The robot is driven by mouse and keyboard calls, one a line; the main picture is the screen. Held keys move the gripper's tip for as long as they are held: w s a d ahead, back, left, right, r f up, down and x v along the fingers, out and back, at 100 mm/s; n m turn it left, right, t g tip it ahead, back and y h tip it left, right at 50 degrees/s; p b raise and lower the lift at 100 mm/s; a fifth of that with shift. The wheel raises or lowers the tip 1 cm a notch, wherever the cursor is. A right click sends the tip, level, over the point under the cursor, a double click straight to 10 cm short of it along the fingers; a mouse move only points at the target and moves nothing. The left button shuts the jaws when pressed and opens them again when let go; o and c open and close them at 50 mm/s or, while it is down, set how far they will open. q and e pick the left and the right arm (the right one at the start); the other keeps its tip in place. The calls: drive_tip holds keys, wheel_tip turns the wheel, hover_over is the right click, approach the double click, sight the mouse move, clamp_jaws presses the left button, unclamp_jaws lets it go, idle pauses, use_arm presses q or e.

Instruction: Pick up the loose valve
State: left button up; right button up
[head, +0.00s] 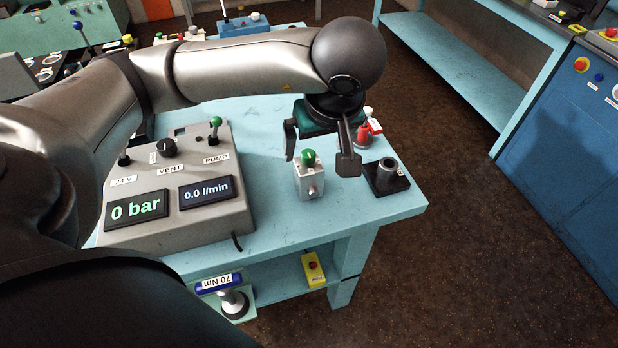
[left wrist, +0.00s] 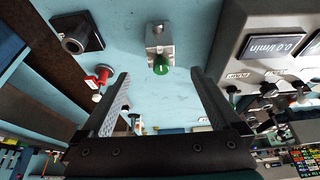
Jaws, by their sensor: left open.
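The loose valve (head: 310,178) is a small silver-grey block with a round green knob on top. It stands upright on the light-blue table (head: 265,235) near its front edge. In the left wrist view the valve (left wrist: 160,47) shows at the top centre, beyond the fingertips and between their lines. My left gripper (head: 318,158) is open and empty, with its fingers above and a little behind the valve, apart from it. In the left wrist view the two fingers (left wrist: 160,82) stand wide apart. My right gripper is not in view.
A grey control console (head: 170,195) with "0 bar" and "0.0 l/min" displays stands left of the valve. A black block with a grey tube (head: 387,176) is close on its right. A red-and-white fitting (head: 366,130) is behind. A yellow box (head: 313,268) lies on the lower shelf.

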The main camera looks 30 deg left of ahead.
sight(311, 160)
use_arm(q)
drive_tip(key=x, duration=0.7)
drive_tip(key=shift+b, duration=0.3)
drive_tip(key=shift+s+d+f+x, duration=0.1)
drive_tip(key=shift+x, duration=0.8)
drive_tip(key=shift+s+d+f+x, duration=0.1)
drive_tip(key=shift+d+x, duration=0.05)
drive_tip(key=shift+x, duration=0.75)
drive_tip(key=shift+s+d+x, duration=0.1)
drive_tip(key=shift+s+x, duration=0.05)
drive_tip(key=shift+x, duration=0.75)
clamp_jaws()
